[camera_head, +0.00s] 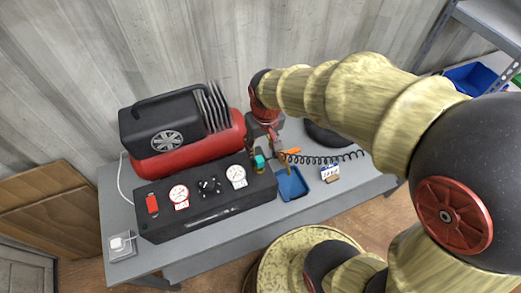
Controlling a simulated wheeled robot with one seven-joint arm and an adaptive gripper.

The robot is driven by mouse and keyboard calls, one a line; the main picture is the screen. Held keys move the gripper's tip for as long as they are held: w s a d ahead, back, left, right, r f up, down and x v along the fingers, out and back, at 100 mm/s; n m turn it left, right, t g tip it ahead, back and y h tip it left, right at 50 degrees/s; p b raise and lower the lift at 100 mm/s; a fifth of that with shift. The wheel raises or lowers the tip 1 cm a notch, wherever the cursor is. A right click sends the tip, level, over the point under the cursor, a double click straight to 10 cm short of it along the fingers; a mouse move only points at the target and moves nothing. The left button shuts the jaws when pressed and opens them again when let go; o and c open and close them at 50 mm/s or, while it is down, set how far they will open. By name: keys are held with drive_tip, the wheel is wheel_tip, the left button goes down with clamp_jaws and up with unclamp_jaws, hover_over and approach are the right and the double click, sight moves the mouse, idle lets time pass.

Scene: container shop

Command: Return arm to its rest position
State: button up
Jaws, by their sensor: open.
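My arm reaches in from the right, in thick yellowish segments. My gripper (275,160) points down over the grey table (235,228), at the right end of the black control box (205,208). The jaws are open. A small teal piece (260,161) shows by the left finger and an orange piece (292,151) by the right side; I cannot tell whether either touches the gripper. No object is clearly held.
A red and black compressor (190,145) stands behind the control box. A blue tray (293,185), a small card holder (330,173) and a coiled black hose (335,159) lie to the right. A white socket (121,243) sits at the left corner. Shelving with a blue bin (466,78) is at upper right.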

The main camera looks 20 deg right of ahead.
drive_tip(key=shift+r, duration=0.2)
drive_tip(key=shift+s, duration=0.15)
idle(0.3)
drive_tip(key=s+r+t+b, duration=0.3)
drive_tip(key=s+r+b, duration=0.4)
drive_tip(key=s, duration=0.5)
drive_tip(key=shift+r+t, duration=0.4)
drive_tip(key=shift+r, duration=0.2)
